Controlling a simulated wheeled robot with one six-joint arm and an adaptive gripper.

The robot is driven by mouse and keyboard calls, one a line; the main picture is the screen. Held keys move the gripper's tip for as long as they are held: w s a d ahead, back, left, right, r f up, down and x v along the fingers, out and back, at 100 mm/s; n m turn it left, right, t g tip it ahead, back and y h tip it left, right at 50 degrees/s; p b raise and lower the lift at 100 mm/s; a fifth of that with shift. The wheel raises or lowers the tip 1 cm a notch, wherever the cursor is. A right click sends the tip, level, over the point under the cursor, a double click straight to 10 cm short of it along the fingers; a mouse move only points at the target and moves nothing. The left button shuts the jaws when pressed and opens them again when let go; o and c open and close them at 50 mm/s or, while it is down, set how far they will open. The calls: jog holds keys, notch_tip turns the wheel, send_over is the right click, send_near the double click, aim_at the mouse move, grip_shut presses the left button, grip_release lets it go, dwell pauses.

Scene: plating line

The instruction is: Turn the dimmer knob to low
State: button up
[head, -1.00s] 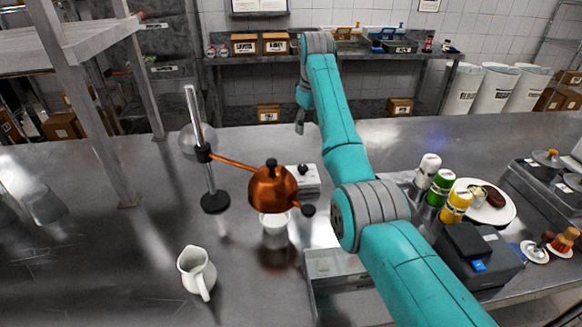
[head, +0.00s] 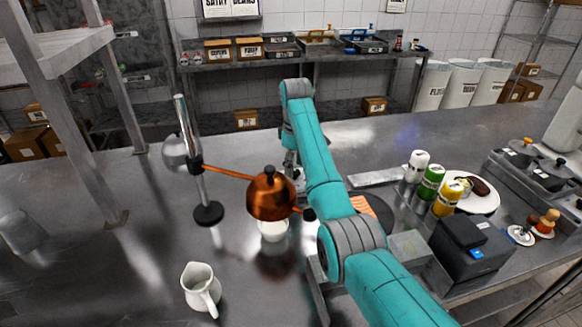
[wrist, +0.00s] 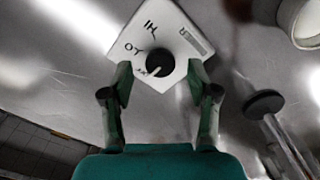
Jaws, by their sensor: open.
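The dimmer is a white box (wrist: 180,30) with HI and LO lettering. Its round black knob (wrist: 160,62) shows in the wrist view, with a small pale mark on its lower part; its exact setting is hard to tell. My gripper (wrist: 158,72) is open, with one finger on each side of the knob in that view. Whether the fingers touch it I cannot tell. In the head view my gripper (head: 291,160) is down at the dimmer, which is mostly hidden behind my arm and the copper lamp.
A white jug (head: 200,288) stands front left. Bottles (head: 431,182), a plate (head: 483,200) and a dark box (head: 474,250) are at the right.

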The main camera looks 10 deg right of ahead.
jog(key=shift+f, duration=0.7)
grip_shut()
jog(key=shift+m, duration=0.3)
jog(key=m, duration=1.1)
dwell(0.5)
